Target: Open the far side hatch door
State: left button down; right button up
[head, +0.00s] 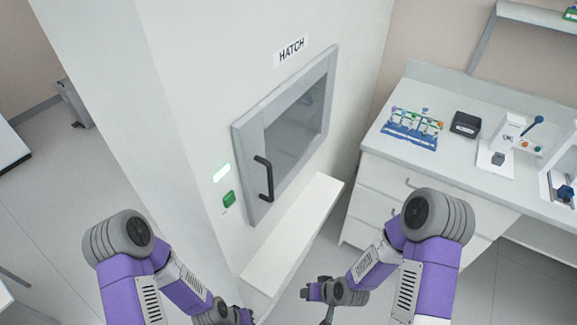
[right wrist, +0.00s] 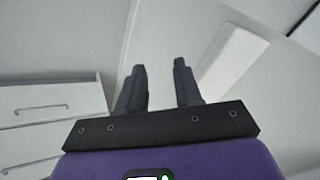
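The hatch door (head: 297,125) is a grey frame with a dark glass pane, set in the white wall block under a HATCH sign. It looks shut. Its black bar handle (head: 265,178) is at the lower left of the frame. A green button (head: 229,199) and a lit green indicator (head: 222,173) are left of the handle. Any door on the far side is hidden. My right gripper (right wrist: 160,68) is open and empty, fingers apart, below and away from the handle. My left arm runs down to the bottom edge of the head view; its fingers are out of sight.
A white ledge (head: 295,230) juts out below the hatch. At right, a white counter (head: 455,165) with drawers holds a blue tube rack (head: 410,135), a black box (head: 466,124) and lab devices. Open floor (head: 85,215) lies left of the wall block.

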jog(key=w+r+n+t, duration=0.1)
jog(key=w+r+t, duration=0.2)
jog(key=w+r, duration=0.4)
jog(key=n+t+y+p, duration=0.3)
jog(key=n+t+y, duration=0.4)
jog(key=n+y, duration=0.15)
send_near(272, 178)
jog(key=x, duration=0.3)
jog(key=shift+h, duration=0.25)
jog(key=x, duration=0.7)
jog(key=shift+w+a+r, duration=0.1)
jog(key=shift+w+a, duration=0.1)
jog(key=shift+a, duration=0.1)
grip_shut()
